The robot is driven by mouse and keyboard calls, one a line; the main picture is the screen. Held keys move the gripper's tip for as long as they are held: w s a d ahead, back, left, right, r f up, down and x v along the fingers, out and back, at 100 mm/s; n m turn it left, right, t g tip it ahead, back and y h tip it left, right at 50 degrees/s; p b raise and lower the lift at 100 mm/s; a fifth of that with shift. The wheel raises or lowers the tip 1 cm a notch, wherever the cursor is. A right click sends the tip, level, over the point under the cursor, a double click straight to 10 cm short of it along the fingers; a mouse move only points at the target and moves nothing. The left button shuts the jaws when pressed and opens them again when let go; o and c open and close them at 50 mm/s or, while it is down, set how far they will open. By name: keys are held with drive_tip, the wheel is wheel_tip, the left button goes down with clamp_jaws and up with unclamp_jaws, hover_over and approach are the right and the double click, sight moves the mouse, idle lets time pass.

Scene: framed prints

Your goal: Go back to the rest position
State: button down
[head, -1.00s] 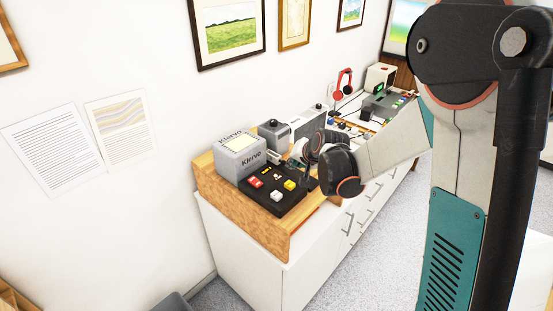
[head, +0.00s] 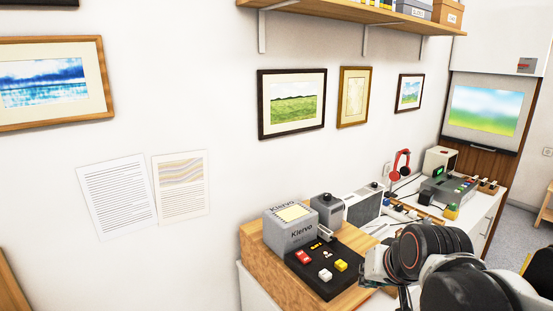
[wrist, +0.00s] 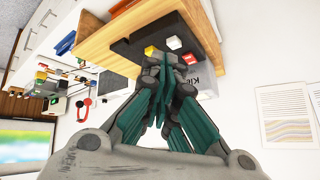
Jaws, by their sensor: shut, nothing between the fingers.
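My gripper (wrist: 163,95) shows in the wrist view with its teal fingers drawn together and nothing between them. Past the fingertips is the black button panel (wrist: 140,38) with a yellow, a white and a red button. In the head view my wrist and part of my gripper (head: 378,268) are at the lower right, just right of the black panel (head: 322,272). The fingertips are hard to make out there. My gripper appears apart from the panel.
A grey Klervo box (head: 290,232) stands behind the panel on a wooden stand (head: 262,265). Red headphones (head: 401,163) and several devices stand farther along the white counter. A wooden shelf (head: 350,12) juts from the wall above. Framed prints hang on the wall.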

drive_tip(key=s+f+n+b, duration=0.2)
drive_tip(key=s+f, duration=0.2)
drive_tip(key=s, duration=0.8)
drive_tip(key=shift+s+d+g+h+b, duration=0.25)
drive_tip(key=shift+s+g+h+b, duration=0.05)
drive_tip(key=shift+g+h, duration=0.1)
